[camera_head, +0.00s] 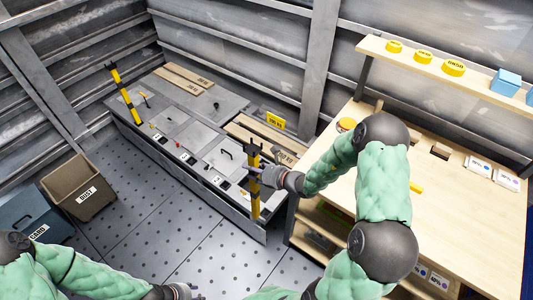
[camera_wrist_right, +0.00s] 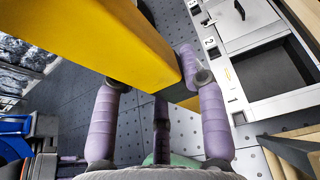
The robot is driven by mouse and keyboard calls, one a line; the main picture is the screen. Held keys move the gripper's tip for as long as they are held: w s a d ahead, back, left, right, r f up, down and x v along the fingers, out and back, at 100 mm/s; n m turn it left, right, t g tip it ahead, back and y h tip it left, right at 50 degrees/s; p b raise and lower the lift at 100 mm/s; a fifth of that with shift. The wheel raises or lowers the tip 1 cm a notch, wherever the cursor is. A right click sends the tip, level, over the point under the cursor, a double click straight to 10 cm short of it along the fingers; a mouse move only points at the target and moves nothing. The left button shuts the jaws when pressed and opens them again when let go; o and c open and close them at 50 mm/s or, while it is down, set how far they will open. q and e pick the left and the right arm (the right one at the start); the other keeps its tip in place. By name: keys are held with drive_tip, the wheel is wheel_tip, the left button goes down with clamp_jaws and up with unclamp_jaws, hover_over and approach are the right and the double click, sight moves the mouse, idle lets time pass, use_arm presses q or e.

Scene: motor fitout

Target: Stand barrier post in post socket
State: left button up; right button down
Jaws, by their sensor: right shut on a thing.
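The barrier post (camera_head: 255,190) is yellow and black with a dark forked top. My right gripper (camera_head: 262,176) is shut on it and holds it nearly upright at the near right end of the grey platform. In the right wrist view the post (camera_wrist_right: 110,35) runs large between the purple fingers of the gripper (camera_wrist_right: 152,72). A dark rectangular opening (camera_wrist_right: 275,72) lies beside numbered labels to the right of the post; I cannot tell if it is the post socket. The post's foot is not clearly seen. My left gripper (camera_head: 180,291) is at the bottom edge, partly cut off.
A similar yellow post (camera_head: 126,98) stands at the platform's far left. The grey platform (camera_head: 205,103) carries hatches, handles and planks (camera_head: 183,78). A wooden workbench (camera_head: 460,215) stands close on the right. Brown (camera_head: 72,180) and blue-grey (camera_head: 25,212) bins stand left. The perforated floor is clear.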

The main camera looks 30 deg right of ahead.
drive_tip(key=w+d+r+p, duration=0.1)
drive_tip(key=d+r, duration=0.2)
drive_tip(key=d, duration=0.2)
drive_tip(key=shift+h, duration=0.4)
drive_tip(key=shift+w+d+f+b, duration=0.1)
drive_tip(key=shift+d+f+b, duration=0.05)
drive_tip(key=shift+f+b, duration=1.85)
drive_tip(key=shift+f, duration=0.35)
drive_tip(key=shift+f+b, duration=1.4)
drive_tip(key=shift+f, duration=0.65)
drive_tip(key=shift+f+b, duration=1.55)
drive_tip(key=shift+f, duration=0.4)
idle(0.7)
